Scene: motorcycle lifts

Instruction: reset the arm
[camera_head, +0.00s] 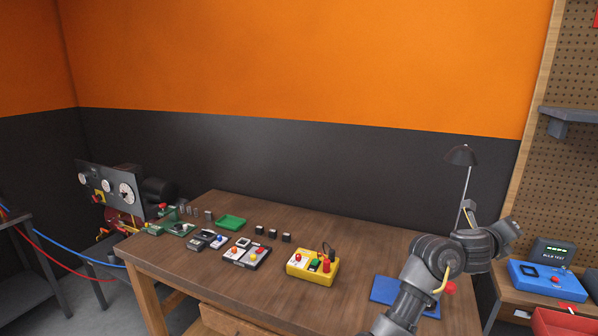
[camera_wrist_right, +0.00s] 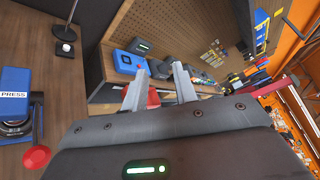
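My right arm (camera_head: 437,262) rises from the lower right in the head view, bent above the right end of the wooden workbench (camera_head: 215,287). In the right wrist view my right gripper (camera_wrist_right: 160,80) has its two fingers apart, with nothing held between them. It points toward the side bench and pegboard. My left arm and gripper are not in view. A blue press (camera_wrist_right: 15,92) with a red knob (camera_wrist_right: 37,157) shows at the left of the wrist view; in the head view my arm partly hides its blue part (camera_head: 388,291).
A yellow box (camera_head: 298,264) with buttons, a green tray (camera_head: 231,222) and several small devices sit on the workbench. A lamp (camera_head: 461,156) stands at its back right. A blue bulb tester (camera_head: 545,280) is on the side bench. The front middle of the workbench is clear.

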